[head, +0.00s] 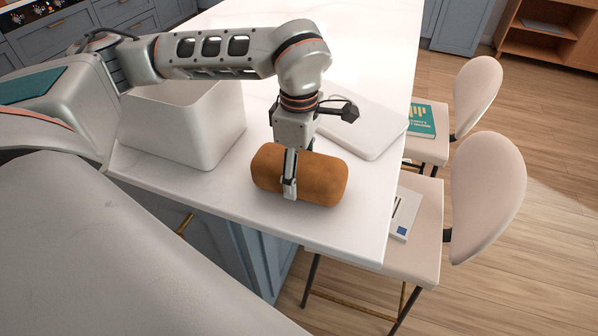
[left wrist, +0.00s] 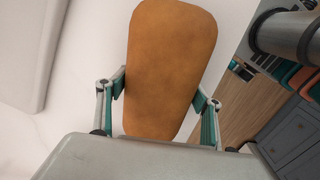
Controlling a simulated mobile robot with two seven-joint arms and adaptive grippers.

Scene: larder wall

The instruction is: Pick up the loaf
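The loaf (head: 325,180) is a brown, rounded block lying on the white counter (head: 225,190) near its front edge. My left gripper (head: 291,184) comes down over the loaf's middle from above. One finger shows against the loaf's near side; the far finger is hidden behind it in the head view. In the left wrist view the loaf (left wrist: 168,60) lies between both fingers, with the pads against its two sides, so the gripper looks shut on it. I see no clear gap under the loaf. My right gripper is in neither view.
A white open-topped box (head: 185,125) stands left of the loaf. A flat white slab (head: 365,125) lies behind it to the right. Chairs (head: 487,195) with books on their seats stand along the counter's right edge. The far counter is clear.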

